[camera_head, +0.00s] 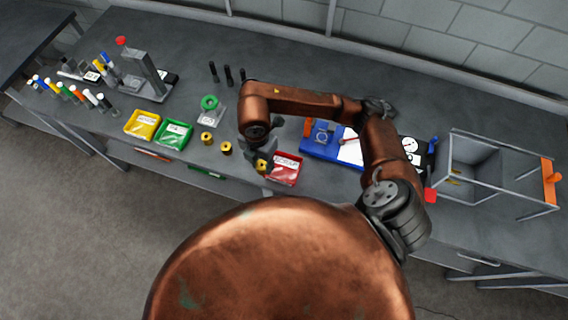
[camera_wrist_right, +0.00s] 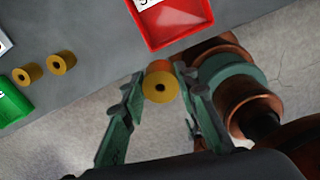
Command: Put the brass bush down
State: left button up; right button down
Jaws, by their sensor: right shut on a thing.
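The brass bush (camera_wrist_right: 160,87) is a short golden cylinder with a dark bore. It sits between the fingertips of my right gripper (camera_wrist_right: 154,82), which is shut on it. In the head view the held bush (camera_head: 261,166) shows just left of the red tray (camera_head: 285,171), near the bench's front edge, below my right gripper (camera_head: 257,153). I cannot tell its height over the bench. Two similar bushes stand on the bench to the left, one nearer (camera_head: 226,148) and one farther (camera_head: 207,138). My left gripper is not in view.
Green (camera_head: 174,135) and yellow (camera_head: 142,125) trays lie farther left along the bench (camera_head: 300,75). A green ring on a grey stand (camera_head: 217,116) is behind the bushes. A blue fixture (camera_head: 318,145) is right of the red tray. A clear frame box (camera_head: 475,175) stands far right.

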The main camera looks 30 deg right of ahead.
send_over(283, 169)
jog(key=a, duration=0.1)
notch_tip(283, 169, down, 6)
jog(key=shift+r+p, duration=0.1)
jog(key=shift+p, duration=0.25)
jog(key=shift+d+f, duration=0.5)
jog(key=shift+f, duration=0.2)
notch_tip(283, 169, down, 3)
jog(key=shift+d+f+p, duration=0.1)
jog(key=shift+p, duration=0.35)
jog(key=shift+f, duration=0.2)
jog(key=c, duration=1.5)
grip_release()
jog(key=shift+r, duration=0.1)
